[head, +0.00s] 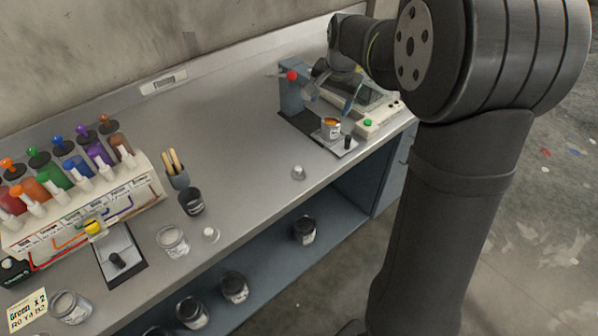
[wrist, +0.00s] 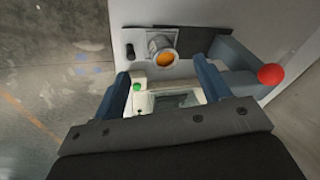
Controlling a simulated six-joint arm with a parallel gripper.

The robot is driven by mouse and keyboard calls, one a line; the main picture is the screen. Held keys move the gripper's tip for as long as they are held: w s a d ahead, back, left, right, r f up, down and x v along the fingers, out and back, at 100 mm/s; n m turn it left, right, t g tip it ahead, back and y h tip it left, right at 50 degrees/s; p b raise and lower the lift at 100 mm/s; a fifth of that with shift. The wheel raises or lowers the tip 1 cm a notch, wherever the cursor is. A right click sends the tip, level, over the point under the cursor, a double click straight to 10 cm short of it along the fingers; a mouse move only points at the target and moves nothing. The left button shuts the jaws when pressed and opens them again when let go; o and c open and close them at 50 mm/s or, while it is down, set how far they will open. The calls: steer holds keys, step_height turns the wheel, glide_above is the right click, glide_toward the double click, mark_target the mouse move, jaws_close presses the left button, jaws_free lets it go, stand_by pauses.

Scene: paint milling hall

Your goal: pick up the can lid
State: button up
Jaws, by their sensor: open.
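An open can (head: 331,133) of orange paint stands on the base of a small lever press at the far end of the bench. In the wrist view the can (wrist: 160,41) shows beyond and between my fingertips. My gripper (head: 334,98) is open above the press area, its blue fingers spread with nothing between them; the wrist view shows both fingers (wrist: 162,68). A small pale round piece (head: 298,173) lies on the bench near the front edge, and a similar one (head: 210,234) lies farther left. I cannot tell for sure whether either is the can lid.
The press (head: 291,98) has a red ball knob (wrist: 271,74) close to one finger. A pale device (head: 374,118) with a green button stands beside it. A paint bottle rack (head: 75,205) fills the left. The middle of the bench is clear. Dark cans sit on the lower shelf (head: 270,265).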

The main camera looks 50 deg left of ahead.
steer(key=s+n+g+h, duration=0.1)
steer(key=s+n+h, duration=0.1)
steer(key=s+n, duration=0.8)
steer(key=n, duration=0.2)
glide_above(299, 168)
steer(key=shift+h, duration=0.4)
steer(key=f, duration=1.3)
steer(key=shift+w+d, duration=0.15)
steer(key=shift+d, duration=0.05)
steer(key=shift+s+a+f, duration=0.1)
steer(key=shift+s+f, duration=0.05)
steer(key=shift+f, duration=1.15)
steer(key=shift+s+a+f, duration=0.1)
steer(key=shift+f, duration=1.2)
steer(key=c, duration=1)
